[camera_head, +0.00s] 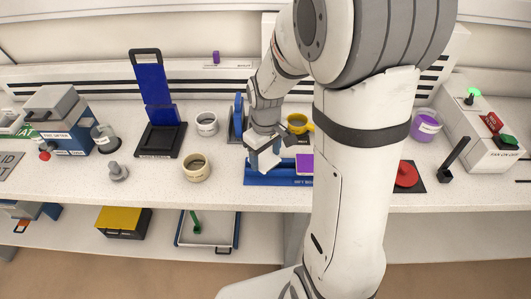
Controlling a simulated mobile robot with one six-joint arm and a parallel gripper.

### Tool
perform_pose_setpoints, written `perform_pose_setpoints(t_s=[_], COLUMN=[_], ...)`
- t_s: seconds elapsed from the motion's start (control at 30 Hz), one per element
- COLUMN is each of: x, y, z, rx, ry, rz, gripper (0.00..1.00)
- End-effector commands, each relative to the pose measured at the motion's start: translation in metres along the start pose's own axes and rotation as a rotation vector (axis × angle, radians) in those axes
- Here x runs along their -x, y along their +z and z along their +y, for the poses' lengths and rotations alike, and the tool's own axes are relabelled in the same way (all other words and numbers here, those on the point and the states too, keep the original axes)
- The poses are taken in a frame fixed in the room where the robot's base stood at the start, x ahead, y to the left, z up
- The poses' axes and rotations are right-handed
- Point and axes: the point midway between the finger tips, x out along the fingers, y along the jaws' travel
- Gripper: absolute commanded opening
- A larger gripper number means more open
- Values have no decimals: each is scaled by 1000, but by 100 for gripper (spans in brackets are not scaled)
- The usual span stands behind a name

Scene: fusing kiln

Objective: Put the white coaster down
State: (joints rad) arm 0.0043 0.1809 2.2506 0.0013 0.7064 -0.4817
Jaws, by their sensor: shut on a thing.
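My gripper (264,148) is just left of the picture's middle, pointing down over the blue labelled tray (262,181) at the bench's front. It is shut on a small pale piece, the white coaster (268,160), which is partly hidden by the fingers. The coaster looks tilted and close above the tray. I cannot tell whether it touches the tray. A purple square piece (304,163) is at the tray's right part, and my arm hides the tray's right end.
A cream jar (196,168) and a grey jar (207,124) stand left of the tray. A yellow cup (298,123) and a blue upright piece (239,112) are behind. A black stand with a blue panel (155,90) is further left. Bare bench shows around the grey knob (117,171).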

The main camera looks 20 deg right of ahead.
Motion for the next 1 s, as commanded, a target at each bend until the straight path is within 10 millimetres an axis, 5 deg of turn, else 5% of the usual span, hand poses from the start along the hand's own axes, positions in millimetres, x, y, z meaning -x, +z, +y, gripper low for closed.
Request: perform_pose_setpoints(t_s=[0.63,0.67,0.9,1.0], x=[-12,-11,-11,-11], y=[0,0,0,0], z=[1,1,1,1], rx=[-2,-2,-2,-3], ry=[1,0,0,0], rz=[1,1,1,1], gripper=[38,66,85,85])
